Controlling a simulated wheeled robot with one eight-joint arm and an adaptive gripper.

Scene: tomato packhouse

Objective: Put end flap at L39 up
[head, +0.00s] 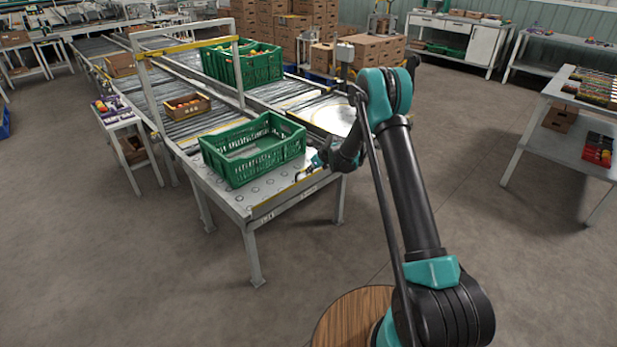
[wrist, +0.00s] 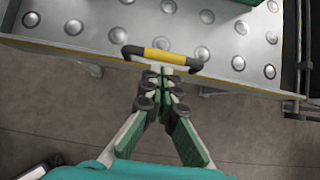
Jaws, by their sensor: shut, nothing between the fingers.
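A metal ball-transfer surface (head: 250,197) forms the near end of the conveyor line. A yellow-edged metal plate (wrist: 215,35) with the same raised balls fills the top of the wrist view and looks about level. A handle (wrist: 160,56) with a yellow grip and black ends sits at its edge. My gripper (wrist: 161,78) is shut and empty, its fingertips right at the handle's near side; whether they touch it I cannot tell. In the head view my gripper (head: 312,168) is at the right edge of the table, partly hidden by my arm. The small edge labels are too blurred to read.
An empty-looking green crate (head: 255,150) stands on the ball surface close to my gripper. A small carton of tomatoes (head: 187,105) and another green crate (head: 243,65) are farther up the line. The floor (head: 180,270) in front is clear.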

